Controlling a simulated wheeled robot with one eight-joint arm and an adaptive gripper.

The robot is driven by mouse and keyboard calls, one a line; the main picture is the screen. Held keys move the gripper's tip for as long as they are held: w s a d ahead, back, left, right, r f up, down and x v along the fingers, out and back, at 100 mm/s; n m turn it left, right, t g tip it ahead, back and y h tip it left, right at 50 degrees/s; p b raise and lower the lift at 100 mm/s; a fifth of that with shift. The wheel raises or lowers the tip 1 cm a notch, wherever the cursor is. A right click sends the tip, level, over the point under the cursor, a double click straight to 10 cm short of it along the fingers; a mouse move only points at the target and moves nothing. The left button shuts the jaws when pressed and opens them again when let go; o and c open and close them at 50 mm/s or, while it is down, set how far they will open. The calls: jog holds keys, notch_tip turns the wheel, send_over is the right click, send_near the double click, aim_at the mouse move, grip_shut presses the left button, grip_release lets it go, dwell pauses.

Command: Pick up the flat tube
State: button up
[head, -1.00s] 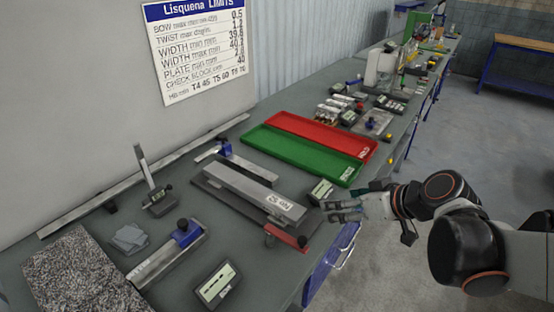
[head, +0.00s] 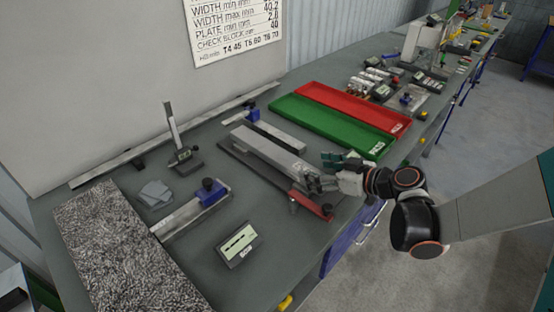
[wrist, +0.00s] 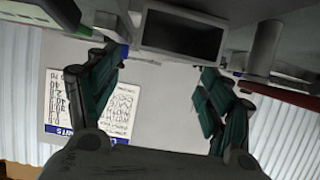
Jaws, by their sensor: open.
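The flat tube (head: 268,149) is a long grey rectangular bar lying on a dark fixture plate on the bench. In the wrist view its hollow, dark rectangular end (wrist: 182,36) faces me, toward the top of the picture. My gripper (head: 321,172) is at the tube's near right end in the head view, and its fingers hide part of that end. In the wrist view my gripper (wrist: 160,72) is open, with its fingers spread to either side and nothing between the pads. I cannot tell whether a finger touches the tube.
A red-ended clamp bar (head: 315,206) lies at the fixture's near end. A green tray (head: 330,132) and red tray (head: 350,106) lie behind. A small display box (head: 237,244) stands in front. A speckled granite plate (head: 115,245) is at left.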

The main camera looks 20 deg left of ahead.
aim_at(298, 166)
jog(key=shift+x, duration=1.15)
jog(key=b+x, duration=0.1)
jog(key=x, duration=0.1)
jog(key=b+x, duration=0.1)
jog(key=x, duration=0.2)
jog(key=shift+s+f+b, duration=0.2)
jog(key=shift+f+b, duration=0.1)
jog(key=shift+b, duration=0.1)
jog(key=shift+r, duration=0.1)
jog(key=c, duration=1.7)
jog(key=shift+r, duration=0.1)
